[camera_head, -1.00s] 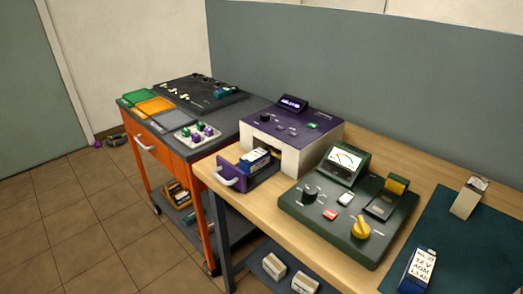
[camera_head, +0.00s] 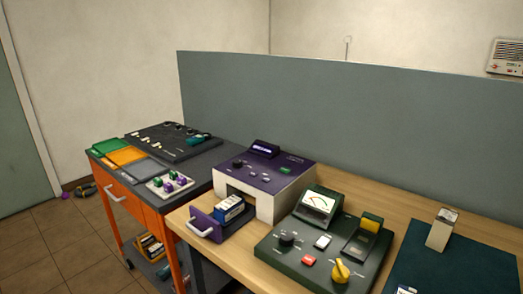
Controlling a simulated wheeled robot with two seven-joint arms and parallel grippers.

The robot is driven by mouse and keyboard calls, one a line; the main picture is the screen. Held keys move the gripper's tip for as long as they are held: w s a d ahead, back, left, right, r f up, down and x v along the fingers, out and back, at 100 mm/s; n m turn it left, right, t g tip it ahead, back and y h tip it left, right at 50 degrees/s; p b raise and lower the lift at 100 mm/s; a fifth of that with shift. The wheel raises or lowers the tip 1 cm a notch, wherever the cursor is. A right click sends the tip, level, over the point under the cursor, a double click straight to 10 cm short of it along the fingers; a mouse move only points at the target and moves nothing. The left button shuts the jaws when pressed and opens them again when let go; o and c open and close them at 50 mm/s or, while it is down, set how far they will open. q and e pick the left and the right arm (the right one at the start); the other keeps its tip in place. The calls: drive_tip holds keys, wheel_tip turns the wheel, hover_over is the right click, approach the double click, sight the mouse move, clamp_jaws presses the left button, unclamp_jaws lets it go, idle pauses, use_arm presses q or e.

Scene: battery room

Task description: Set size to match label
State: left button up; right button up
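On the wooden bench, a purple-topped, white-sided machine (camera_head: 265,180) has a small lit display (camera_head: 265,148), a dark knob, small buttons and a green button. Its purple drawer (camera_head: 206,226) is pulled out and holds a blue-and-white battery (camera_head: 229,209). Neither gripper is in view.
An orange cart (camera_head: 143,201) on the left carries green, orange and grey trays, a dark panel (camera_head: 171,141) and a small holder (camera_head: 171,185) with green and purple pieces. A beige block (camera_head: 440,231) stands on a dark green mat (camera_head: 462,264). A grey partition (camera_head: 350,130) closes the back.

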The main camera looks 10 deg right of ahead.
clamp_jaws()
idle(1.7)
